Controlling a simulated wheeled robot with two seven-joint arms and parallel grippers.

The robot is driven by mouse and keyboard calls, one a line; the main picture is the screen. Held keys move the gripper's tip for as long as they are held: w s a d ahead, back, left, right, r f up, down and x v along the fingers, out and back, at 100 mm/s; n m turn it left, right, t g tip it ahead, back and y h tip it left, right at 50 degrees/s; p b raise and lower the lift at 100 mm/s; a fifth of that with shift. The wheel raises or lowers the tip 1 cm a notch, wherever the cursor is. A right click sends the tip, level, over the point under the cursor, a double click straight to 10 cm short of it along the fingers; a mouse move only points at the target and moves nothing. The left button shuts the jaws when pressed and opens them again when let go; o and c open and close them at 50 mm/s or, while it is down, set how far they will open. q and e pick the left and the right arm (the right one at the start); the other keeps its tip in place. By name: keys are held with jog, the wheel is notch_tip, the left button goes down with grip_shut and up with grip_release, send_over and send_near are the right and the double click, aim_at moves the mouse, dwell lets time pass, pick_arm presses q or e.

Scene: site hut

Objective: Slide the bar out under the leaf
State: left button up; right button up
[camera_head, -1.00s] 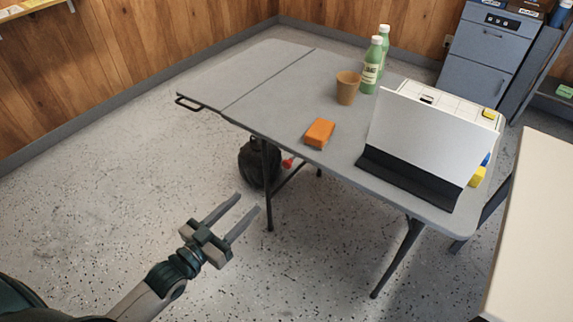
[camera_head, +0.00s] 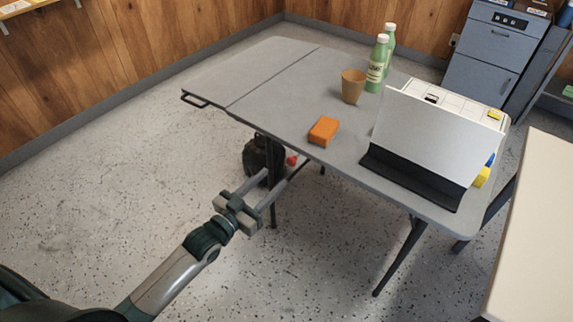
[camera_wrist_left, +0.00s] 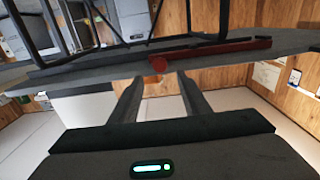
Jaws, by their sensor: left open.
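The dark red bar (camera_wrist_left: 215,52) runs along the underside of the grey folding table (camera_head: 310,170), with a round red end (camera_wrist_left: 158,64) facing me. In the head view only this red end (camera_head: 291,160) shows below the near edge; the tabletop hides the rest. The leaf (camera_head: 240,72) is the table's left section, level with the top beyond a seam. My left gripper (camera_head: 286,168) is open and empty below the near edge. In the wrist view the red end lies between and just beyond its fingertips (camera_wrist_left: 158,78), apparently not touched. My right gripper does not show.
A black loop (camera_head: 194,100) sticks out at the leaf's left edge. An orange block (camera_head: 323,131), brown cup (camera_head: 353,87), green bottles (camera_head: 377,65) and a grey stand (camera_head: 424,130) are on the table. A black bag (camera_head: 254,158) is underneath. The left floor is clear.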

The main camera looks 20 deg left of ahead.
aim_at(289, 162)
pick_arm(q)
jog(key=x, duration=0.8)
grip_shut()
